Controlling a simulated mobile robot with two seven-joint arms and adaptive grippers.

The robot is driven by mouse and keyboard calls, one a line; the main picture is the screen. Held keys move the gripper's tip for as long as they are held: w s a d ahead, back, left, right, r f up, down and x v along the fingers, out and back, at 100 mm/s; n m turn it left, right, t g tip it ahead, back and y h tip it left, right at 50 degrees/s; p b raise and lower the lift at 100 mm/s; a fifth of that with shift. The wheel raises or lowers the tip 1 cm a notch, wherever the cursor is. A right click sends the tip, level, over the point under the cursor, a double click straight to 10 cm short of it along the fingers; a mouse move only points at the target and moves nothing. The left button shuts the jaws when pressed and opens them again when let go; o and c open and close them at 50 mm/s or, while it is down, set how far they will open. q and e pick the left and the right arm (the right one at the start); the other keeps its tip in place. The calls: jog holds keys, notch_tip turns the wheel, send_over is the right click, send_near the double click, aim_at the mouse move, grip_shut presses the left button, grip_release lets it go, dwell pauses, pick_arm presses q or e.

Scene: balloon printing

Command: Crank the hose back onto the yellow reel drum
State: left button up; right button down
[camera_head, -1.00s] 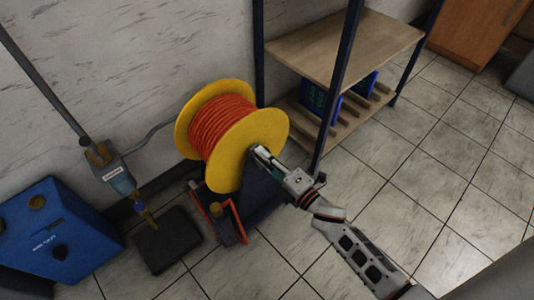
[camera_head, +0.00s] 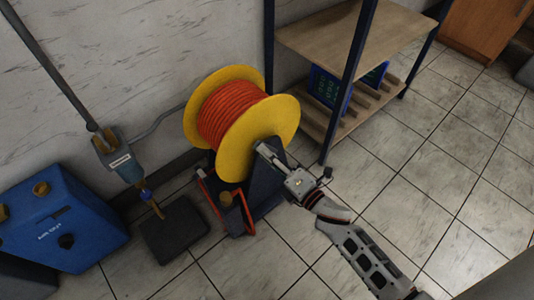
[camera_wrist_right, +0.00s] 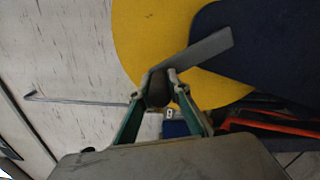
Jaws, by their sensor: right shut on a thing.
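The reel drum has yellow flanges (camera_head: 270,124) and stands by the wall, with orange-red hose (camera_head: 228,110) wound in many turns around it. A dark blue stand (camera_head: 266,187) holds it at the near side. My right gripper (camera_head: 264,150) is at the near flange, shut on the crank handle (camera_wrist_right: 158,92). In the right wrist view the dark handle sits between the fingertips, and the flat grey crank arm (camera_wrist_right: 200,50) runs up and right across the yellow flange. The handle is mostly hidden in the head view. My left gripper is not in view.
A blue box (camera_head: 62,222) and a dark pad (camera_head: 174,230) lie left of the reel. A wall unit (camera_head: 120,160) with a grey pipe hangs there. A wooden shelf rack (camera_head: 345,45) with dark posts stands close on the right. Tiled floor (camera_head: 450,190) is free at right.

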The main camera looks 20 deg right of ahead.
jog(key=shift+s+a+f, duration=0.1)
jog(key=shift+f, duration=0.05)
jog(key=c, duration=1.9)
grip_release()
jog(key=v, duration=1.2)
